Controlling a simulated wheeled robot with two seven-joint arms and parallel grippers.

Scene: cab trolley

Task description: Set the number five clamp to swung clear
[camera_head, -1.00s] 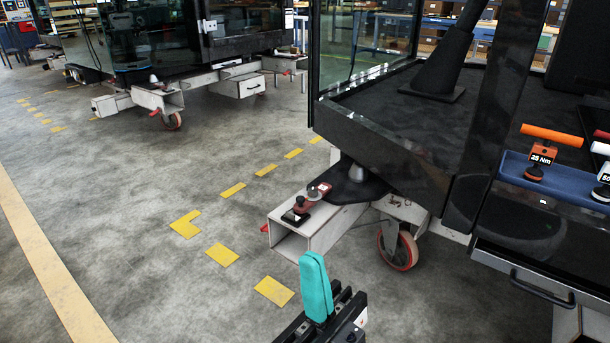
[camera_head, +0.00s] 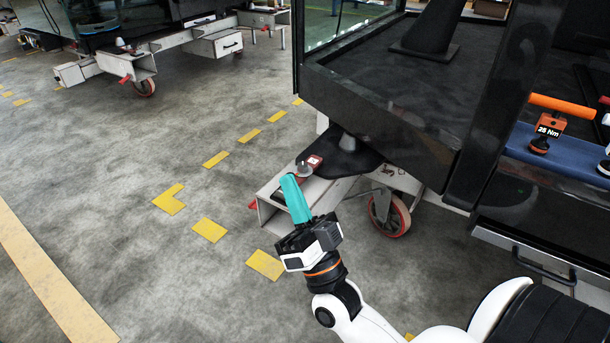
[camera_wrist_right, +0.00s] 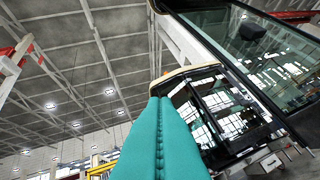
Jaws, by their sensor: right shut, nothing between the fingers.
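A clamp (camera_head: 304,168) with a grey knob and a red tag (camera_head: 315,162) sits on the near corner of the white trolley beam, by the black foot of the cab. I cannot read its number. A dark red-topped part beside it on the beam is mostly hidden behind my gripper. My right gripper (camera_head: 289,180) has teal fingers, shut together and empty. In the head view it overlaps the beam's end, just below and left of the knob; I cannot tell whether it touches. In the right wrist view the closed fingers (camera_wrist_right: 160,140) point upward past the cab. My left gripper is not in view.
The dark cab (camera_head: 390,110) overhangs the white beam (camera_head: 262,205). A castor wheel (camera_head: 390,215) stands under it. An orange-handled 25 Nm tool (camera_head: 550,125) rests on a blue tray (camera_head: 512,143) at right. Another trolley stands at back left. Floor at left is clear.

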